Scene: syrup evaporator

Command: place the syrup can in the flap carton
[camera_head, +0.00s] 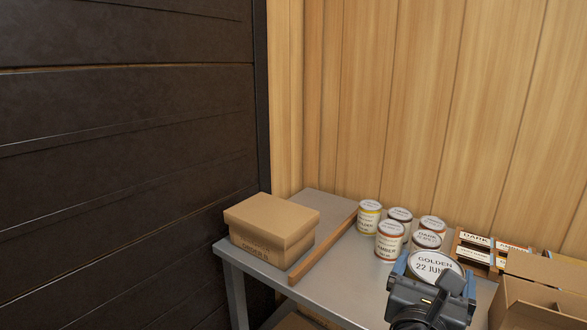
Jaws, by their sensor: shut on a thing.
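My gripper (434,277) is at the lower right, seen from behind, with its blue fingers on either side of a can. It is shut on this syrup can (436,262), whose pale round top reads "GOLDEN 22 JUN". The can's lower part is hidden by my gripper. The flap carton (545,302) is open brown cardboard at the lower right corner, with a raised flap (545,270). It is to the right of my gripper and the can, apart from them. The picture edge cuts it off and its inside is mostly hidden.
Several labelled cans (389,242) stand on the grey table (340,277) behind my gripper. A rack with label cards (474,246) stands beside the carton. A closed box (272,226) is at the left, next to a wooden strip (322,250). Bare tabletop lies between strip and cans.

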